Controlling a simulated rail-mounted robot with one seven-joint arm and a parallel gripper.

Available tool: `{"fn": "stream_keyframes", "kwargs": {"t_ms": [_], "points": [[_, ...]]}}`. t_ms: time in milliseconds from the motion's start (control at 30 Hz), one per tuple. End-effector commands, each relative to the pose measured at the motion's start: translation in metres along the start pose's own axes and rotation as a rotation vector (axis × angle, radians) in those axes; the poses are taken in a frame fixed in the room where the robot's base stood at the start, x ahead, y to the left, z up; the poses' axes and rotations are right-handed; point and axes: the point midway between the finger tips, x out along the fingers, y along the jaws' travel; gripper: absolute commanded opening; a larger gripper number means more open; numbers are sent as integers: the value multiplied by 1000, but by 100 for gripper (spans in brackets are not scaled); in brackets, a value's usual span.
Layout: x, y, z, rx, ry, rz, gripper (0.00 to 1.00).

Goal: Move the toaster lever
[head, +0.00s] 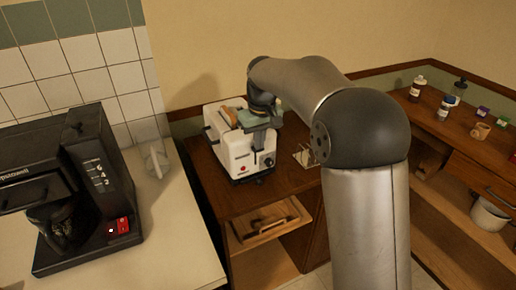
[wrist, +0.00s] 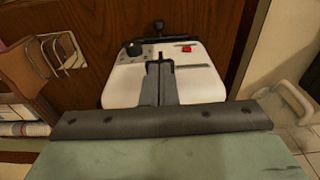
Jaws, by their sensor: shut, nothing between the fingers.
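The white toaster (head: 238,160) stands on the wooden counter, with a brown slice (head: 228,117) showing in its top. Its end face carries a red button and a black dial. In the wrist view, the toaster (wrist: 120,88) is just beyond my fingers, with the red button (wrist: 187,48) and dial (wrist: 135,49). A black knob on a stem, apparently the lever (wrist: 158,27), sticks out past the end face. My gripper (wrist: 159,62) is shut and empty, its fingertips over the toaster near that end. In the head view, my gripper (head: 259,138) hides part of the toaster; contact cannot be told.
A black coffee machine (head: 85,190) stands on the pale counter at left. Folded wire-like items (head: 305,157) lie right of the toaster. Bottles and a cup (head: 480,130) stand on the far right counter. An open shelf (head: 268,225) holds a wooden board below.

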Motion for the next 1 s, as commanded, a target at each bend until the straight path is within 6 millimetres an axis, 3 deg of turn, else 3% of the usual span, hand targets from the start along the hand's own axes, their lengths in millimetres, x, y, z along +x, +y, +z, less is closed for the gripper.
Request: {"fn": "stream_keyframes", "kwargs": {"t_ms": [400, 633, 867, 1000], "points": [[54, 0, 6, 0, -1, 0, 0], [48, 0, 7, 0, 0, 0, 0], [37, 0, 31, 1, 2, 0, 0], [35, 0, 34, 0, 0, 0, 0]]}}
